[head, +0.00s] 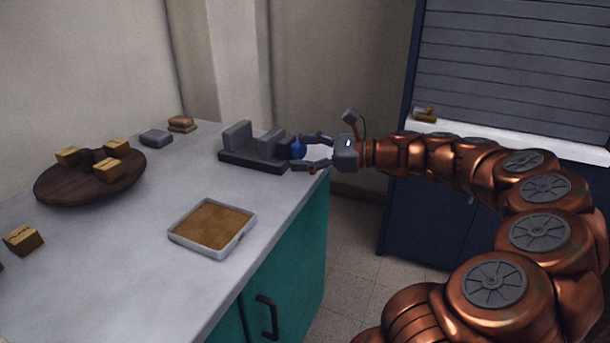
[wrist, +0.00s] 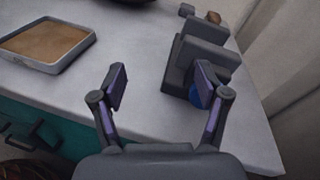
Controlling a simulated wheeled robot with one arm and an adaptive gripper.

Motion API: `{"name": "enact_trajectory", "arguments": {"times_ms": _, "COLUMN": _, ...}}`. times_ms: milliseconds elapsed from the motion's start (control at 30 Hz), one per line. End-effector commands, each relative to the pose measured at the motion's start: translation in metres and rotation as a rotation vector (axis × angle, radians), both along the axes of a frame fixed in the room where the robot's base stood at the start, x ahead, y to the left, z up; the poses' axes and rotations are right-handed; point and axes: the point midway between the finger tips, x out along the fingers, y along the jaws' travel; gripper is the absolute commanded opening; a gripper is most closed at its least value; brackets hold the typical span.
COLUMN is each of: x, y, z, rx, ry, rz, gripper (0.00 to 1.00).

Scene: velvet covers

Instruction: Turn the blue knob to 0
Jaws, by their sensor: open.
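The blue knob (head: 299,149) sits on the right end of a dark grey block-like device (head: 236,157) on the counter. In the wrist view the knob (wrist: 196,96) shows partly behind the right finger, low on the near side of the device (wrist: 192,62). My gripper (head: 312,154) is open at the device's right end. No dial marking or number is readable.
The light counter (head: 150,215) carries a tray with brown filling (head: 212,226) and a round wooden board (head: 70,193) with several blocks. A grey block (head: 156,138) and a stacked brown item (head: 182,124) are at the back. The counter's edge runs close to the device; the tray's right side is clear.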

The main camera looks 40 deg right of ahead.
Motion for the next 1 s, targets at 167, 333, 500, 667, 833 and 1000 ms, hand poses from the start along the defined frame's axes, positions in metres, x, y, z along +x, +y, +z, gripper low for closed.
{"name": "enact_trajectory", "arguments": {"times_ms": 167, "x": -0.005, "y": -0.064, "z": -0.031, "rx": 0.156, "ry": 0.011, "rz": -0.138, "gripper": 0.74}}
{"name": "enact_trajectory", "arguments": {"times_ms": 333, "x": -0.006, "y": -0.083, "z": -0.037, "rx": 0.207, "ry": 0.015, "rz": -0.181, "gripper": 0.74}}
{"name": "enact_trajectory", "arguments": {"times_ms": 500, "x": 0.008, "y": -0.073, "z": -0.036, "rx": 0.209, "ry": 0.014, "rz": -0.178, "gripper": 0.74}}
{"name": "enact_trajectory", "arguments": {"times_ms": 667, "x": 0.029, "y": -0.061, "z": -0.036, "rx": 0.208, "ry": 0.014, "rz": -0.178, "gripper": 0.74}}
{"name": "enact_trajectory", "arguments": {"times_ms": 833, "x": 0.046, "y": -0.051, "z": -0.036, "rx": 0.207, "ry": 0.013, "rz": -0.178, "gripper": 0.74}}
{"name": "enact_trajectory", "arguments": {"times_ms": 1000, "x": 0.056, "y": -0.045, "z": -0.035, "rx": 0.206, "ry": 0.013, "rz": -0.179, "gripper": 0.74}}
